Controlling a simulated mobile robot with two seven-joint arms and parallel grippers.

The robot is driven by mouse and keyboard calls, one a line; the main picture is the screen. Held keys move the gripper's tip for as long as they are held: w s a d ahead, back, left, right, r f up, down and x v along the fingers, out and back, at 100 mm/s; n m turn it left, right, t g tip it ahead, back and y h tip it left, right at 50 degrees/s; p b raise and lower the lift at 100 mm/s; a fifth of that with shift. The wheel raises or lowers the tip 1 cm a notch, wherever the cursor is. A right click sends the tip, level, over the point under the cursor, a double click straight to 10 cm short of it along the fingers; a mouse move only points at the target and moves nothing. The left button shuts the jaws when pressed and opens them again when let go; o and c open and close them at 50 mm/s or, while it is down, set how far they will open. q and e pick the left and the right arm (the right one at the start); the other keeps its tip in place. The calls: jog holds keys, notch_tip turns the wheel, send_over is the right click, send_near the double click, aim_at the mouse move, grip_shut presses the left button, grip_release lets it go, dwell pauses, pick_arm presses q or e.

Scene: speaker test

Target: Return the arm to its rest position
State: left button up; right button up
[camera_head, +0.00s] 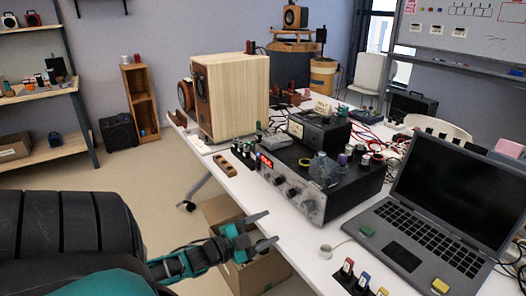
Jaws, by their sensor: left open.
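My left gripper (268,231) comes in from the lower left on a black and teal arm. Its two grey fingers are spread apart with nothing between them. It hangs beside the near left edge of the white table (229,187), in front of an open cardboard box (228,211) on the floor. My right gripper does not show.
On the table stand a wooden speaker (236,97), a black amplifier (312,196) with knobs, an open laptop (440,200) and several small coloured parts. Red cables lie behind. A shelf (40,93) stands at the left.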

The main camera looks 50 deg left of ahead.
pick_arm(q)
jog(key=shift+s, duration=0.1)
dwell(0.4)
jog(key=s+d+f+n+g, duration=0.2)
jog(key=d, duration=0.7)
jog(key=s+d+f+n+g, duration=0.2)
jog(key=s+d+f+n, duration=0.1)
jog(key=d, duration=0.6)
jog(key=s+d+f+n+g+p, duration=0.1)
jog(key=s+d+f+n+g, duration=0.1)
jog(key=d, duration=0.8)
jog(key=shift+s+f+n+g+h, duration=0.3)
jog(key=shift+s+n+g, duration=0.1)
jog(key=shift+s+g, duration=0.2)
jog(key=shift+a, duration=0.1)
